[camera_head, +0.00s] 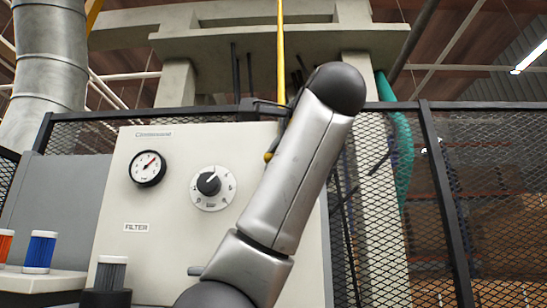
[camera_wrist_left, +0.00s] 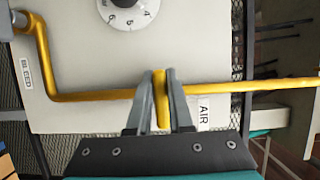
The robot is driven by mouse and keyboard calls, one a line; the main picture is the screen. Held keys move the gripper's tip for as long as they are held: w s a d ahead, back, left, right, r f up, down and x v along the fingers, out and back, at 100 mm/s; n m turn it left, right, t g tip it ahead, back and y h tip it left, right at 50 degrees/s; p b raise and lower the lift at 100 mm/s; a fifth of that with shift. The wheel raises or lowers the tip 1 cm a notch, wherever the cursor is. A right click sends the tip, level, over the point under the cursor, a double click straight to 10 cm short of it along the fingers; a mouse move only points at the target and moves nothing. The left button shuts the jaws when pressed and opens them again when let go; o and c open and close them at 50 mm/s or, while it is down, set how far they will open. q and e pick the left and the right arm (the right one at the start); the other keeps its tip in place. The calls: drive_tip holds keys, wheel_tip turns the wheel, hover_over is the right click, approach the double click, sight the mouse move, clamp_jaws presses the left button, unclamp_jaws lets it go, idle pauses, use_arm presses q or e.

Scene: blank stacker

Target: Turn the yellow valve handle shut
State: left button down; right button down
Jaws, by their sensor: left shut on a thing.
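The yellow valve handle (camera_wrist_left: 161,100) stands between the two grey fingers of my left gripper (camera_wrist_left: 160,76) in the left wrist view. The fingers are shut on it. There the handle points across the yellow pipe (camera_wrist_left: 100,95), which runs sideways in that view and bends near its left end. In the head view the pipe (camera_head: 281,50) comes down from above, and my left arm hides most of its lower part and most of the gripper. A small yellow piece shows at the arm's left edge; I cannot tell whether it is handle or pipe. My right gripper is out of view.
A pale panel (camera_head: 130,200) carries a gauge (camera_head: 148,168), a dial knob (camera_head: 209,184) and a FILTER label. Blue (camera_head: 40,251) and orange filters stand on a ledge at left. Black mesh fencing (camera_head: 490,150) stands at right.

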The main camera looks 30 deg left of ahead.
use_arm(q)
drive_tip(key=c, duration=0.8)
unclamp_jaws()
drive_tip(key=b+v, duration=0.6)
drive_tip(key=v, duration=0.9)
drive_tip(key=shift+s+d, duration=0.1)
drive_tip(key=shift+s, duration=0.05)
